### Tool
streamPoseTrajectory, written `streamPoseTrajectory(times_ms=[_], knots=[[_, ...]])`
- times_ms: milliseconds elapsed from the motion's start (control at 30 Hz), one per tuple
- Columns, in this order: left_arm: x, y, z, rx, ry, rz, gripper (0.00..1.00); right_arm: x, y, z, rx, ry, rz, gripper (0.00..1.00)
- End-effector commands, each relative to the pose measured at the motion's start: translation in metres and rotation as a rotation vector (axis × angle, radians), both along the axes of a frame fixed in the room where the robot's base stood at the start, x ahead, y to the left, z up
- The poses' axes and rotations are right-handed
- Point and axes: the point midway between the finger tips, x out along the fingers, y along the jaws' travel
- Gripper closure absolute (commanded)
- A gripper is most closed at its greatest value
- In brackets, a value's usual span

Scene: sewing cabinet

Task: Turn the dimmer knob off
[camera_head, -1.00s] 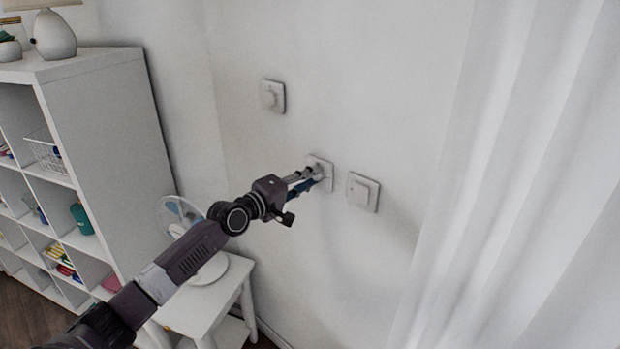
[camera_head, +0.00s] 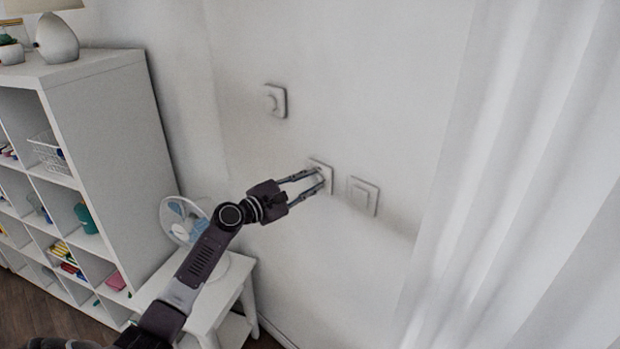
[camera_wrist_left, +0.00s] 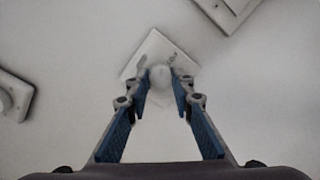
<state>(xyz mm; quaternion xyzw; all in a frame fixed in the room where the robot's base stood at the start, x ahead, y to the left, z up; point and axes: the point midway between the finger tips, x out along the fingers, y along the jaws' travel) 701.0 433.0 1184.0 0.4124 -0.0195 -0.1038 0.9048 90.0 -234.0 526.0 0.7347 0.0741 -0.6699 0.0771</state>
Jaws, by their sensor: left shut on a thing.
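A white square wall plate (camera_wrist_left: 152,48) with a round white knob (camera_wrist_left: 160,76) is the middle one of three wall fittings. In the head view my left gripper (camera_head: 321,177) reaches this plate from the left, its fingertips at the knob. In the left wrist view the two blue-padded fingers stand on either side of the knob, shut on it. In the head view the fingertips largely hide the knob. Any mark showing its setting is too small to read. My right gripper is not in view.
Another knob plate (camera_head: 275,100) is up and left on the wall, and a flat switch (camera_head: 363,196) is close to the right. A white curtain (camera_head: 520,180) hangs at the right. A shelf unit (camera_head: 110,150) and a small table (camera_head: 205,315) with a fan (camera_head: 182,218) stand left.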

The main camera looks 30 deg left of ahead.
Motion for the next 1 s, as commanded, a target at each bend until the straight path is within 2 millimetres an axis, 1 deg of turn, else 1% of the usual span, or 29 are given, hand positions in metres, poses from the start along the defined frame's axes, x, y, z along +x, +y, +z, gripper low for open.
streamPoseTrajectory(times_ms=[33,500,700,1000], knots=[[0.000,0.001,0.002,-0.048,0.008,0.003,1.00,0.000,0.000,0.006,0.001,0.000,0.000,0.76],[0.000,0.000,0.001,-0.488,0.074,0.002,1.00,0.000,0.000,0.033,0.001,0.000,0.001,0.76],[0.000,0.000,-0.002,-0.671,0.103,0.002,1.00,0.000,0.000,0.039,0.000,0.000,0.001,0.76],[0.000,0.000,-0.004,-0.895,0.139,0.001,1.00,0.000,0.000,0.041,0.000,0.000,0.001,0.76]])
